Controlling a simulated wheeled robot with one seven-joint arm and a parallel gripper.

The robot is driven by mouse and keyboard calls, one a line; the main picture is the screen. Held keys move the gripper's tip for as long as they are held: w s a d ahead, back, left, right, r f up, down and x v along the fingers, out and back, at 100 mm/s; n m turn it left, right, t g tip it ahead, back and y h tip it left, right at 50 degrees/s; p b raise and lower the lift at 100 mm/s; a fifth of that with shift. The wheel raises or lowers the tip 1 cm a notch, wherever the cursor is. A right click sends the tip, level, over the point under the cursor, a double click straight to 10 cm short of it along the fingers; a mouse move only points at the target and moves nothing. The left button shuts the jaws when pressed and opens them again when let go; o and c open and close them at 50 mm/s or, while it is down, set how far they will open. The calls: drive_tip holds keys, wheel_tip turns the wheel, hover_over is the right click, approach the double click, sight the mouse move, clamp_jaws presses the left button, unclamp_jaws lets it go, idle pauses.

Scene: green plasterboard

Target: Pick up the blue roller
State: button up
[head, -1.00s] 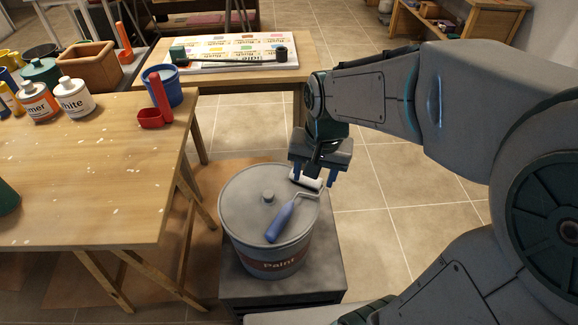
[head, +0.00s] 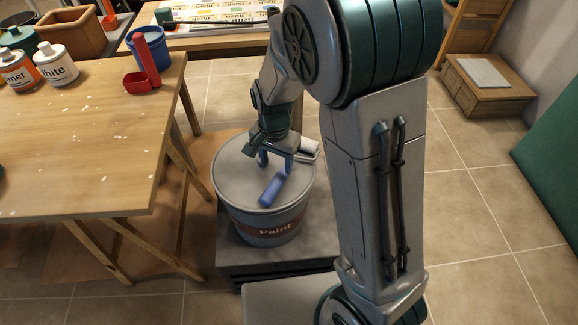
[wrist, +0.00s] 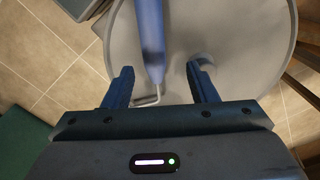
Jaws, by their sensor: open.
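The blue roller (head: 272,188) lies on the lid of the grey paint bucket (head: 232,170). Its blue handle points toward the front left of the lid, and its pale roller head (head: 308,147) is at the lid's back right edge. In the wrist view the blue handle (wrist: 150,40) runs between and beyond the fingers, with its bent metal wire near the gripper. My gripper (head: 276,161) is open over the lid, its two blue fingers on either side of the roller. The gripper also shows in the wrist view (wrist: 160,78). The roller head is hidden there.
The bucket stands on a dark low platform (head: 270,240). A wooden table (head: 80,150) with a red scoop (head: 142,85), a blue cup and paint bottles is at left.

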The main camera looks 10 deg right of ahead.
sight(280, 175)
drive_tip(key=f, duration=0.5)
drive_tip(key=shift+s+d+f+b, duration=0.2)
drive_tip(key=shift+d+f+b, duration=0.15)
clamp_jaws()
drive_tip(key=shift+r, duration=0.1)
